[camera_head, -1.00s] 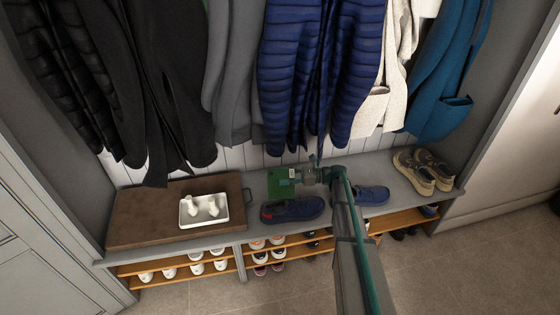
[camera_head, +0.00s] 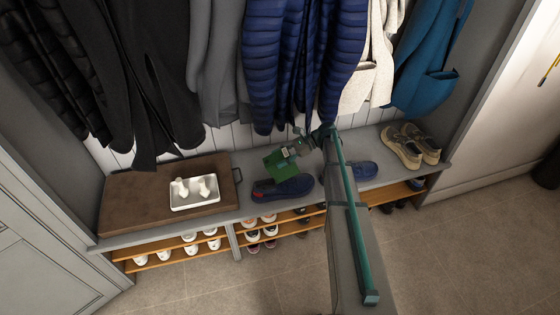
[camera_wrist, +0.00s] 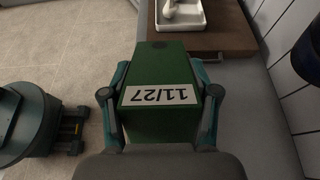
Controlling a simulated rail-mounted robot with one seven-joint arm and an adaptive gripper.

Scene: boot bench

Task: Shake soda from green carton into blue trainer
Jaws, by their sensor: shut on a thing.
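My gripper (camera_head: 296,152) is shut on the green carton (camera_head: 282,166). In the wrist view the carton (camera_wrist: 165,120) sits between the two fingers of my gripper (camera_wrist: 160,105), with a white label reading 11/27 turned upside down. In the head view the carton is tilted and held above the bench, over or just behind the left blue trainer (camera_head: 283,189). The carton hides part of that trainer's top. A second blue trainer (camera_head: 362,171) stands to the right, partly hidden by my arm. I cannot see any soda falling.
Tan shoes (camera_head: 410,146) stand at the right end. Coats (camera_head: 300,60) hang close behind my gripper.

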